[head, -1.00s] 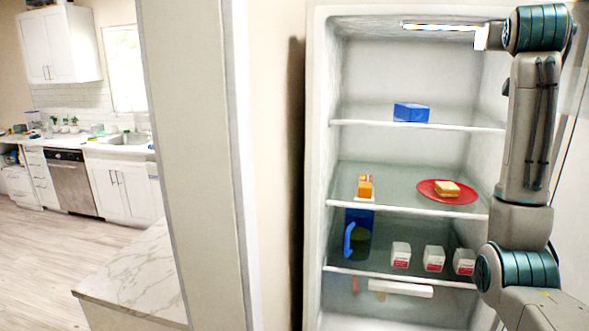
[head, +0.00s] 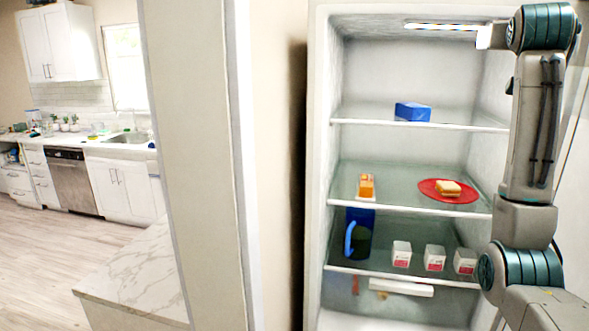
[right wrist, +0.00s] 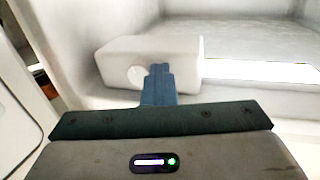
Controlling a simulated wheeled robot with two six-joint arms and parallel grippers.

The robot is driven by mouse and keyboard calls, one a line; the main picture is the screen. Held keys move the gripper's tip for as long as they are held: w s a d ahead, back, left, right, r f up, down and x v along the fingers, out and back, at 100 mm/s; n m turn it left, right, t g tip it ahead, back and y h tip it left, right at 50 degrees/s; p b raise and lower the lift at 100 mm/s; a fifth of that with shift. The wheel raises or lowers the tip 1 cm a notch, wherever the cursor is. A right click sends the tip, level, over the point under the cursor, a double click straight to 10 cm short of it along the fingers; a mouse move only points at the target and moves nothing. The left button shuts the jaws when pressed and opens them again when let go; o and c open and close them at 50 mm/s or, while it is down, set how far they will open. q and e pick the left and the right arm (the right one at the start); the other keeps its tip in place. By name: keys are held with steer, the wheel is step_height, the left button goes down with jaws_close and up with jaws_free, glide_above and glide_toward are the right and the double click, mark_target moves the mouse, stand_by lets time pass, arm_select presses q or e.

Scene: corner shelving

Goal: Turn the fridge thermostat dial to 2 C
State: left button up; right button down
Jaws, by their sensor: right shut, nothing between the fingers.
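The thermostat housing, a white box (right wrist: 168,55), sits at the fridge's upper right beside the light strip. It also shows in the head view (head: 484,37), partly hidden by my right arm. A round pale dial (right wrist: 136,76) is on its near face. Its markings cannot be read. My right gripper (right wrist: 159,68) is shut and empty, with its blue fingertips in front of the housing, just right of the dial in the picture. I cannot tell whether they touch it. The head view does not show the right fingertips. My left gripper is not in view.
The open fridge has a lit strip (head: 442,27) at its ceiling. Its shelves hold a blue box (head: 412,112), a red plate (head: 427,187) with food, an orange-topped item (head: 366,186), a dark jug (head: 360,241) and white cups (head: 401,254). A wall post (head: 190,150) stands left.

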steer(key=shift+r, duration=0.25)
stand_by(0.4)
steer(key=shift+a, duration=0.1)
steer(key=v, duration=0.2)
steer(key=b+v, duration=0.1)
steer(key=v, duration=0.1)
steer(key=d+b+v, duration=0.1)
steer(key=shift+s+a, duration=0.15)
steer(key=shift+s, duration=0.5)
steer(key=shift+f, duration=0.1)
